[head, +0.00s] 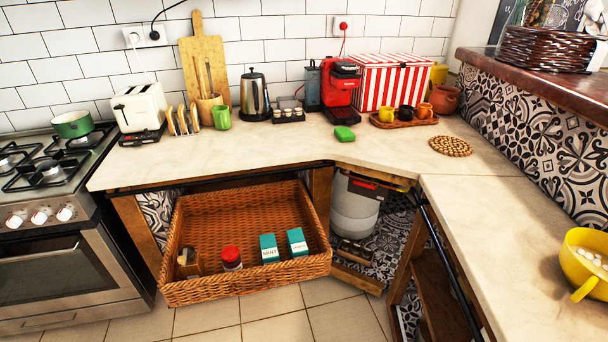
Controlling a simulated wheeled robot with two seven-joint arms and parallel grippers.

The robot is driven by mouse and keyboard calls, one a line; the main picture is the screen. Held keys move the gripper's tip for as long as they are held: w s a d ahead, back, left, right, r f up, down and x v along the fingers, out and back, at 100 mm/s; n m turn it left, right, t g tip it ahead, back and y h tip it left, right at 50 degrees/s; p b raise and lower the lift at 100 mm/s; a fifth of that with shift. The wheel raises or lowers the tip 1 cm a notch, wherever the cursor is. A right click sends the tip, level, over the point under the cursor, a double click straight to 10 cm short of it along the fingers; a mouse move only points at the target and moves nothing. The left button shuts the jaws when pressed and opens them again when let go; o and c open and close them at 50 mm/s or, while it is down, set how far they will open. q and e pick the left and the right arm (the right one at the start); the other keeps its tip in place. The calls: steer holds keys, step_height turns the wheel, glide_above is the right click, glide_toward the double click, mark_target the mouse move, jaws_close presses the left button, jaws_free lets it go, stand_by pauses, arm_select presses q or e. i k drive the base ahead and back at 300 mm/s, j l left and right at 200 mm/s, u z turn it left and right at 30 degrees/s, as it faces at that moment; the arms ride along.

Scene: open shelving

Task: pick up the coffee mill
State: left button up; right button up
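A small brown item with a dark part (188,262), which looks like the coffee mill, stands in the left part of a wicker drawer (240,288). The drawer is pulled out below the counter. The item is small in the picture, so its details are hard to tell. A jar with a red lid (231,258) stands to its right, apart from it. Neither of my grippers is in the head view.
Two teal boxes (269,247) (298,242) stand in the drawer's right half; its back is empty. The stove (60,240) is left of the drawer. An open corner cabinet (375,235) is to its right. The counter's front (250,160) is clear.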

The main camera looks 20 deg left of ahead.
mark_target(195, 269)
steer(key=i+j+u, duration=0.1)
steer(key=u, duration=0.9)
